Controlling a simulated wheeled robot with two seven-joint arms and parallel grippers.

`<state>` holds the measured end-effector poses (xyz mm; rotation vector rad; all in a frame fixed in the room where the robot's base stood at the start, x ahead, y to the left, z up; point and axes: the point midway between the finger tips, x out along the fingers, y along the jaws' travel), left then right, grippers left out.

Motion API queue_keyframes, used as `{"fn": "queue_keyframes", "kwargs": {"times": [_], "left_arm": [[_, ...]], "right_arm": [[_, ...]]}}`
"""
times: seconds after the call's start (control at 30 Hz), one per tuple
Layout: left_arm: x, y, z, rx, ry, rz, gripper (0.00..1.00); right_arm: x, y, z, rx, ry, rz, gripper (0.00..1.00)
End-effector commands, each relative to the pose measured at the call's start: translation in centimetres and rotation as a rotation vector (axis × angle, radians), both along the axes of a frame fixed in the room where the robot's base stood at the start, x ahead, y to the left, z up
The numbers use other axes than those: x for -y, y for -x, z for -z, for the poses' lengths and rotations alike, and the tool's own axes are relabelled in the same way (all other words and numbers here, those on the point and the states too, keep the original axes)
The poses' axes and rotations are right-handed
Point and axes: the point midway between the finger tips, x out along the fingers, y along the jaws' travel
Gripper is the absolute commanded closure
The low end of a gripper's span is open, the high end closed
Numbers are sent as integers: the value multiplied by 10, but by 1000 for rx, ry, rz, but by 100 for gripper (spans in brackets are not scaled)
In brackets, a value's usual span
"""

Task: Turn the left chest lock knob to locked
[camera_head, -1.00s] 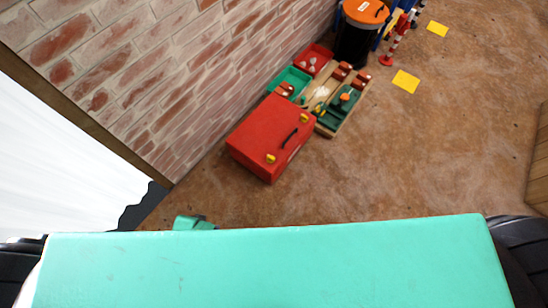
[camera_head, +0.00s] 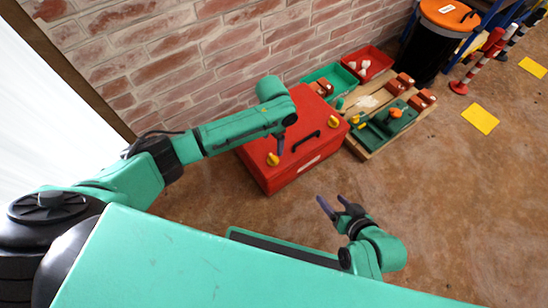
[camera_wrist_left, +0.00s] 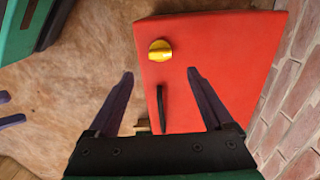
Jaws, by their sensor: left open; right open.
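The red chest (camera_head: 262,172) stands on the floor against the brick wall, with a black handle (camera_head: 306,141) between two yellow knobs. The left knob (camera_head: 273,159) is near the chest's left front corner. The right knob (camera_head: 332,121) is at the other end. My left gripper (camera_head: 281,146) is open and empty above the chest, close to the left knob and apart from it. In the left wrist view a yellow knob (camera_wrist_left: 160,50) shows just beyond and between the open fingertips (camera_wrist_left: 160,72), its ridge roughly crosswise. My right gripper (camera_head: 331,203) is open and empty over the floor in front.
Green (camera_head: 333,79) and red (camera_head: 368,62) bins and a wooden tray (camera_head: 372,150) with a green toy stand right of the chest. A black barrel with an orange lid (camera_head: 449,12) stands farther back. Floor in front is clear, with a yellow square (camera_head: 480,119).

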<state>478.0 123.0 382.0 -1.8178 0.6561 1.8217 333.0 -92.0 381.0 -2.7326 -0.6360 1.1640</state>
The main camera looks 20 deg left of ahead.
Motion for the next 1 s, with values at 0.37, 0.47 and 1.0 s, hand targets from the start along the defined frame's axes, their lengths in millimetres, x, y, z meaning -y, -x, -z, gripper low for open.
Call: {"fn": "queue_keyframes", "kwargs": {"times": [0.37, 0.47, 1.0], "left_arm": [[0, 0, 82, -1, -1, 0, 15], [0, 0, 93, 1, 1, 0, 15], [0, 0, 94, 1, 1, 0, 100]], "right_arm": [[-31, 2, 36, 228, -191, 58, 29], [-32, 2, 42, 236, -199, 64, 29], [-31, 1, 41, 242, -202, 67, 29]]}}
